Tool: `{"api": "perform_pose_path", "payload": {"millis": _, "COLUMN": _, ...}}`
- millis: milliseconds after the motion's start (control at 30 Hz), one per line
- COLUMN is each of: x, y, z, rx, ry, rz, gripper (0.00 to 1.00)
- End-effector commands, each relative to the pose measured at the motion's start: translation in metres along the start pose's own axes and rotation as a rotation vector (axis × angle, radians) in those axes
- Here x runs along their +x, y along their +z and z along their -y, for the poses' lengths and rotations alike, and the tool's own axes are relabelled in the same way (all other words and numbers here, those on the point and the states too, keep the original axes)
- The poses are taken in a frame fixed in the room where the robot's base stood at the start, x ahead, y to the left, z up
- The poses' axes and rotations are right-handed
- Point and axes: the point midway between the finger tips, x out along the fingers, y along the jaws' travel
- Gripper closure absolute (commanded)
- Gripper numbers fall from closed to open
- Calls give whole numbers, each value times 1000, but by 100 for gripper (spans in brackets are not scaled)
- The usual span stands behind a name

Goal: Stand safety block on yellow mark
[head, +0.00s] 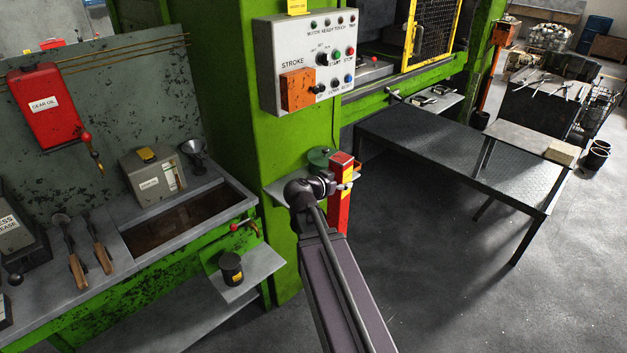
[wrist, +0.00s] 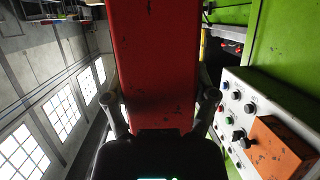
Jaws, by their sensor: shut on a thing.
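The safety block is a long red bar with a yellow label (head: 341,208), and it stands upright in the air in front of the green press column in the head view. It fills the upper middle of the wrist view (wrist: 155,60). My gripper (wrist: 160,108) is shut on the block, with one finger on each side of it. In the head view my wrist and forearm hide most of the gripper and part of the block. I cannot make out a yellow mark in either view.
The control panel (head: 305,65) is on the column above my gripper. A small shelf with a green pot (head: 320,158) is close behind the block. A dark metal table (head: 450,150) stands to the right. The workbench (head: 140,250) is on the left.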

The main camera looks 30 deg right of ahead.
Motion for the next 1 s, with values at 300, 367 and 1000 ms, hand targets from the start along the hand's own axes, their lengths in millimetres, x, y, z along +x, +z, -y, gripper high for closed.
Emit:
{"api": "perform_pose_path", "payload": {"millis": 300, "x": 2, "y": -2, "z": -3, "rx": 0, "ry": 5, "rz": -3, "gripper": 87}}
{"api": "perform_pose_path", "payload": {"millis": 367, "x": 2, "y": -2, "z": -3, "rx": 0, "ry": 5, "rz": -2, "gripper": 87}}
{"api": "perform_pose_path", "payload": {"millis": 1000, "x": -37, "y": -3, "z": 73, "rx": 5, "ry": 25, "rz": 8, "gripper": 87}}
